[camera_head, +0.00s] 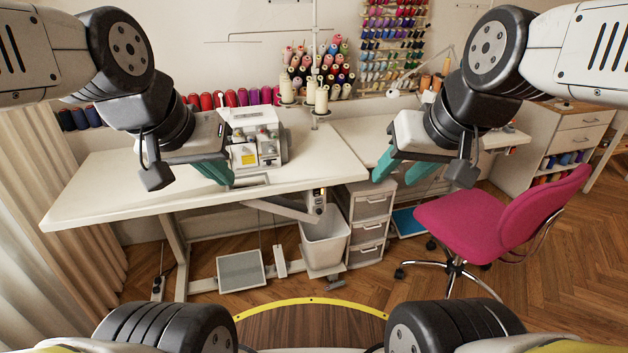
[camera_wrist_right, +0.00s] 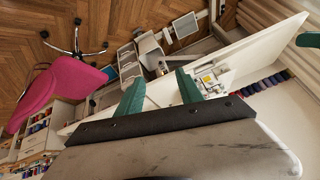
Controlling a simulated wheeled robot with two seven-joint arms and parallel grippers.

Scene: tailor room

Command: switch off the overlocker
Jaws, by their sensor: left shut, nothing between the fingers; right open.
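The overlocker (camera_head: 256,142) is a white machine with several tension dials, standing on the white sewing table (camera_head: 110,186). It also shows in the right wrist view (camera_wrist_right: 212,80). A small box with a light (camera_head: 316,198) hangs under the table edge; I cannot tell if it is a switch. My left gripper (camera_head: 222,178) has teal fingers, is shut and empty, and appears at the machine's left front; its arm hides part of the machine, and contact cannot be told. My right gripper (camera_head: 384,172) is open and empty, above and right of the table; its teal fingers show apart in the right wrist view (camera_wrist_right: 160,92).
A white bin (camera_head: 325,243) and a drawer unit (camera_head: 368,224) stand under the table. A pink chair (camera_head: 490,220) stands at right. Thread cones (camera_head: 320,72) line the back. The table's left part is clear.

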